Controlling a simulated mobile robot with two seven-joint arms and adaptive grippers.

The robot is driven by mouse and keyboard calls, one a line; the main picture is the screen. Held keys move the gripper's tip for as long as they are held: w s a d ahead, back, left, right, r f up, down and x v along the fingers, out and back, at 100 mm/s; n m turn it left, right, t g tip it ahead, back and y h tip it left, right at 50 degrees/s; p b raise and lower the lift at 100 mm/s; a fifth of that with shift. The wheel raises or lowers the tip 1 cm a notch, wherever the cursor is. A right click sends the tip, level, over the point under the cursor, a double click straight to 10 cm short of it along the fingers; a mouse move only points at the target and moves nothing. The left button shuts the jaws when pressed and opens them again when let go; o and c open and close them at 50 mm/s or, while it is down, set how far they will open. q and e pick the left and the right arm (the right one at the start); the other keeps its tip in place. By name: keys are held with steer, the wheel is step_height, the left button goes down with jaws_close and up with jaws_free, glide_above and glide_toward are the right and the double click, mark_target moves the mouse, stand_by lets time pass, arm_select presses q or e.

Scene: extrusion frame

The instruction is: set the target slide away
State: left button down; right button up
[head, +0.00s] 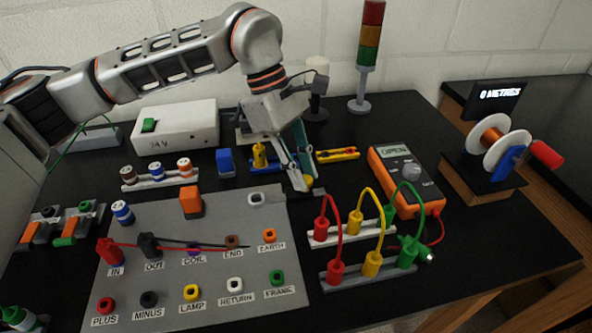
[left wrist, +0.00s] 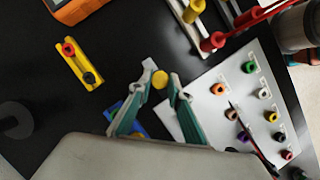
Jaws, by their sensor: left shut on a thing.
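My left gripper (head: 308,187) comes down beside the upper right corner of the grey labelled board (head: 215,220). It is shut on a small round yellow knob, which shows between the fingertips in the left wrist view (left wrist: 160,79). I cannot tell for certain whether this knob belongs to the target slide; what lies under it is mostly hidden by the fingers. A blue piece with a yellow post (head: 259,155) stands just left of the gripper. My right gripper is in neither view.
A yellow bar (head: 338,155) lies right of the gripper. An orange multimeter (head: 405,180) and racks of coloured leads (head: 368,268) stand to the right. A signal tower (head: 367,55) and a white box (head: 176,126) stand at the back.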

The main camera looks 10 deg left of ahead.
arm_select(q)
steer(key=c, duration=1.9)
jaws_free()
steer(key=v, duration=1.2)
steer(key=shift+w+a, duration=0.1)
steer(key=shift+f, duration=0.1)
